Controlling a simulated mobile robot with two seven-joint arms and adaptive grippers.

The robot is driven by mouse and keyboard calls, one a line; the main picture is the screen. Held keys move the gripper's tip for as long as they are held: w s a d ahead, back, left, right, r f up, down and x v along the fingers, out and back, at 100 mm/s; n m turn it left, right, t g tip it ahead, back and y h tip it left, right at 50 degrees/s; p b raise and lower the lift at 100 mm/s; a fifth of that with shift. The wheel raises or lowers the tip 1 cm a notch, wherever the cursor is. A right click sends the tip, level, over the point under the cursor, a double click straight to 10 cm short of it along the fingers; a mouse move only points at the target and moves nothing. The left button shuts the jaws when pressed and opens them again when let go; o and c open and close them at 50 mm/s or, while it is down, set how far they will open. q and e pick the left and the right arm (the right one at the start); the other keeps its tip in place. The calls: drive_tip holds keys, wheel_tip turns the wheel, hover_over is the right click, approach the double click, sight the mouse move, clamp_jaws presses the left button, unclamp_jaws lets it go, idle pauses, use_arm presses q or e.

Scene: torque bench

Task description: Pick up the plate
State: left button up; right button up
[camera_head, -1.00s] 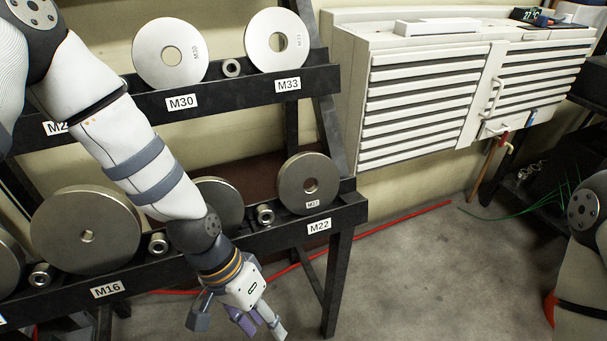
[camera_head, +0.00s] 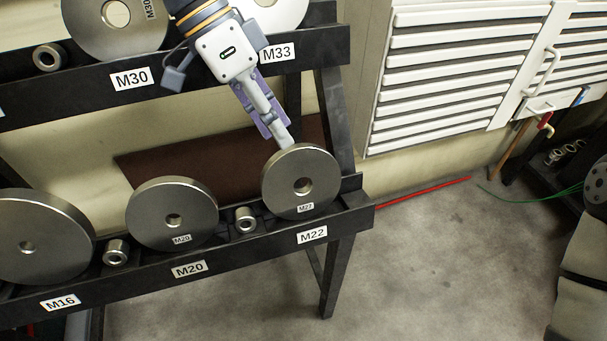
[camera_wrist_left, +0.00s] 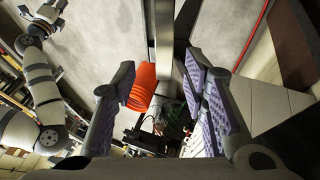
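A steel plate (camera_head: 288,172) with a centre hole and an M22 label stands on edge at the right end of the lower shelf. My left gripper (camera_head: 279,138) points down from above, its fingertips at or just over the plate's top rim; contact is unclear. In the left wrist view its padded fingers (camera_wrist_left: 160,68) are spread apart. A narrow grey upright strip (camera_wrist_left: 163,40) shows between them; I cannot tell whether it is the plate's edge. My right gripper (camera_wrist_left: 44,14) appears small at the upper left of that view, its opening unclear.
Plates M20 (camera_head: 172,214) and M16 (camera_head: 40,237) stand left on the same shelf. A nut-like ring (camera_head: 245,219) sits between M20 and M22. The upper shelf (camera_head: 200,78) passes behind my left gripper.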

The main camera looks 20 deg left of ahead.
sight(300, 164)
use_arm(q)
drive_tip(key=x, duration=0.8)
drive_tip(key=shift+w+f+b, duration=0.1)
drive_tip(key=shift+f+b, duration=0.25)
drive_tip(key=shift+a, duration=0.1)
drive_tip(key=shift+r, duration=0.1)
drive_tip(key=shift+c, duration=0.6)
clamp_jaws()
drive_tip(key=shift+w+r, duration=0.1)
drive_tip(key=shift+r, duration=0.05)
